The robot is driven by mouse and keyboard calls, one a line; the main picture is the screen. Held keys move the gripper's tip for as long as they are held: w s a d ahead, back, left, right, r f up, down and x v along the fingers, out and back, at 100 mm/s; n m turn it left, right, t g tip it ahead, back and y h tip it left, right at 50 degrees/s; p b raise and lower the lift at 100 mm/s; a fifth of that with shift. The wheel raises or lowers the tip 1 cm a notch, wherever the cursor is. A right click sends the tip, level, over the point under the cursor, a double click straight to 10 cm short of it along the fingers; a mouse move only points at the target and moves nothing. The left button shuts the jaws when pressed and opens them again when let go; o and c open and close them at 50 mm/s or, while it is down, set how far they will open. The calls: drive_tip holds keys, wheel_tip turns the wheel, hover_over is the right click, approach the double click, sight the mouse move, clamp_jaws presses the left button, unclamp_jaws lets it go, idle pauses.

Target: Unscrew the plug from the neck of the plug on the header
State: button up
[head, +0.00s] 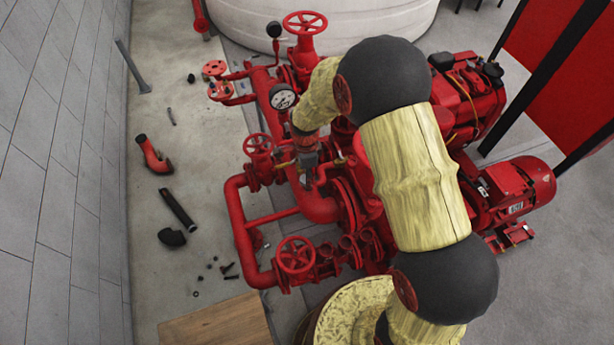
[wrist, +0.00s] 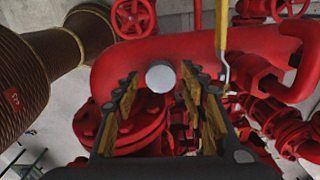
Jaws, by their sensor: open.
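The plug (wrist: 160,77) shows in the wrist view as a pale grey round cap on the thick red header pipe (wrist: 118,62). My gripper (wrist: 160,90) is open, its dark fingers with yellowish pads standing left and right of the plug in the picture. I see no finger touching it, and the depth between fingertips and plug is hard to tell. The neck under the plug is hidden. In the head view my gripper (head: 307,158) points down over the red header (head: 318,207); the plug cannot be made out there.
A yellow lever (wrist: 221,28) stands close right of the gripper in the wrist view. A red handwheel (wrist: 133,16) is behind the pipe. In the head view a pressure gauge (head: 283,97) and a handwheel (head: 257,145) stand left of my arm. Loose pipe pieces (head: 178,210) lie on the floor.

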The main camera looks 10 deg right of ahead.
drive_tip(key=m+b, duration=0.1)
drive_tip(key=m, duration=0.5)
drive_tip(key=shift+f, duration=0.1)
drive_tip(key=m+b, duration=0.1)
drive_tip(key=m, duration=0.5)
drive_tip(key=shift+m, duration=0.4)
drive_tip(key=shift+b, duration=0.45)
drive_tip(key=shift+c, duration=1.3)
drive_tip(key=c, duration=0.8)
clamp_jaws()
drive_tip(key=n, duration=0.4)
drive_tip(key=shift+b, duration=0.35)
drive_tip(key=shift+n, duration=0.4)
